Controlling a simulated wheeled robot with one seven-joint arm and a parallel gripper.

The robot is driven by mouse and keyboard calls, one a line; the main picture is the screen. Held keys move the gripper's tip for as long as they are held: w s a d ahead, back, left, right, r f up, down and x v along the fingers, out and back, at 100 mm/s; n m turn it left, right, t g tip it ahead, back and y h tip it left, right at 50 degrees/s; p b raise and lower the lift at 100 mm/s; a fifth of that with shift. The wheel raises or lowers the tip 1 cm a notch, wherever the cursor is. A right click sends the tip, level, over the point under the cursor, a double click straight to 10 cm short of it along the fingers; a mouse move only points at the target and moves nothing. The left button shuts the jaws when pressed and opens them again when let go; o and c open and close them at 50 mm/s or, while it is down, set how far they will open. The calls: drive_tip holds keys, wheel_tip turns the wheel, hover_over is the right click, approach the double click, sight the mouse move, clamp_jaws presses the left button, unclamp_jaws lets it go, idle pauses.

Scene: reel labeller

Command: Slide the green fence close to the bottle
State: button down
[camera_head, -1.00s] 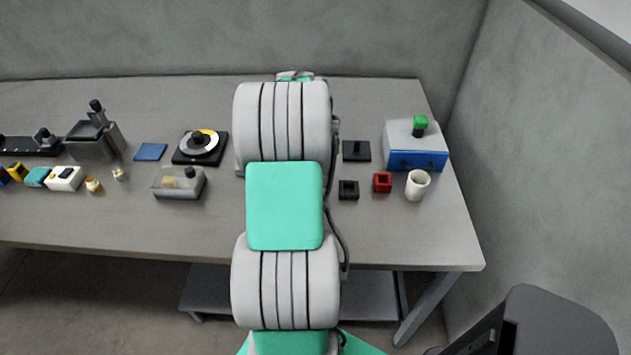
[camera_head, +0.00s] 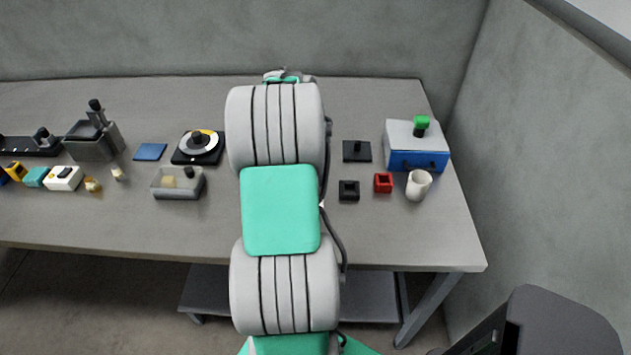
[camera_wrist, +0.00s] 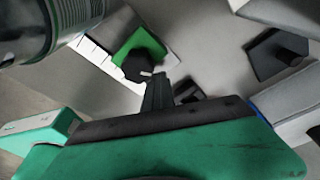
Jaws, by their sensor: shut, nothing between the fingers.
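In the wrist view the green fence (camera_wrist: 152,44) is a small green block with a black knob (camera_wrist: 138,65) on it, beside a white graduated strip (camera_wrist: 97,57). A grey cylinder (camera_wrist: 25,25), which looks like the bottle, is cut off at the upper left, a short gap from the fence. My gripper (camera_wrist: 157,78) is shut and empty, its tips close beside the knob; I cannot tell whether they touch it. In the head view my arm hides the fence, the bottle and the gripper.
In the head view a blue box with a green button (camera_head: 421,122), a white cup (camera_head: 418,184), a red square block (camera_head: 383,183) and a black square block (camera_head: 349,191) stand right of my arm. A turntable (camera_head: 198,147) and a clear box (camera_head: 178,184) stand left. The front table strip is clear.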

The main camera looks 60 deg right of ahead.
drive_tip(key=shift+w+a+b, duration=0.3)
drive_tip(key=shift+w+a, duration=0.1)
drive_tip(key=shift+w, duration=0.4)
drive_tip(key=shift+w+a+b, duration=0.3)
drive_tip(key=shift+w+a, duration=0.1)
drive_tip(key=shift+w, duration=0.4)
drive_tip(key=shift+s+d, duration=0.3)
drive_tip(key=shift+s, duration=0.25)
drive_tip(key=shift+r+p, duration=2.45)
drive_tip(key=shift+r, duration=1.6)
drive_tip(key=shift+f, duration=0.1)
